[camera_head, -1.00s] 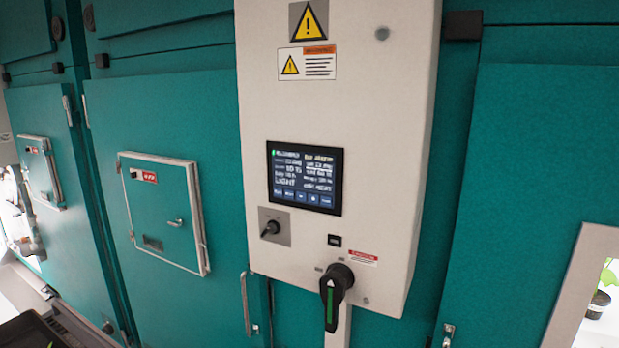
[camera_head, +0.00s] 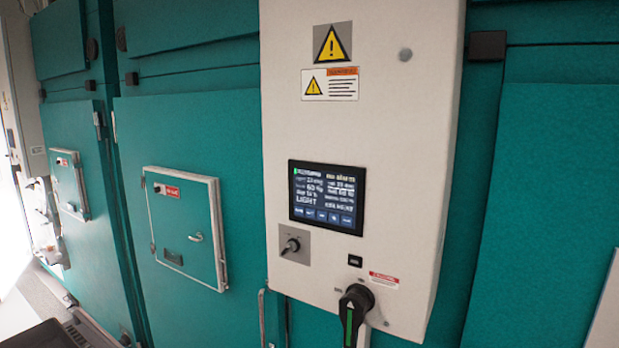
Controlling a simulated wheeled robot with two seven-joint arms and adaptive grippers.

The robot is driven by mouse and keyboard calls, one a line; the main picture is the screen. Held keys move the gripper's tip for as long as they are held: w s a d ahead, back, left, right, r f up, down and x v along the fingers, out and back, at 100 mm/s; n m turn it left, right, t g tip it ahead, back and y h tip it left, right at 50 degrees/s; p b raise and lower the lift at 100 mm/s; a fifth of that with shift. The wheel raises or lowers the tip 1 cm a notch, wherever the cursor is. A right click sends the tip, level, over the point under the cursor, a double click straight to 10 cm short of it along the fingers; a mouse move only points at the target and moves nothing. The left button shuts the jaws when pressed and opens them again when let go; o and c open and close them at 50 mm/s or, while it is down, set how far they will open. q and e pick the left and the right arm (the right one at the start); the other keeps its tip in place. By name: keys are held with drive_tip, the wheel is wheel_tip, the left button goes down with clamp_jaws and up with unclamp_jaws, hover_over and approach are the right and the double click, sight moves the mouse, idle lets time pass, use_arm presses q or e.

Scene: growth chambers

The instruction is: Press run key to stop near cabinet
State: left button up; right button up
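The near cabinet is teal, with a white control box (camera_head: 400,130) on its front, right of the picture's middle. A dark touch screen (camera_head: 327,197) is lit on the box, with a row of blue keys (camera_head: 322,215) along its bottom. The word LIGHT can be read on it; the key labels are too small to read. Below the screen are a small selector switch (camera_head: 291,245), a small black button (camera_head: 355,260) and a black rotary handle (camera_head: 354,305) with a green stripe. Neither of my grippers is in view.
A small teal hatch (camera_head: 185,225) with a latch is left of the box. A farther teal cabinet (camera_head: 70,130) with a similar hatch (camera_head: 68,183) stands at the left. A dark tray-like object (camera_head: 45,335) shows at the bottom left corner.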

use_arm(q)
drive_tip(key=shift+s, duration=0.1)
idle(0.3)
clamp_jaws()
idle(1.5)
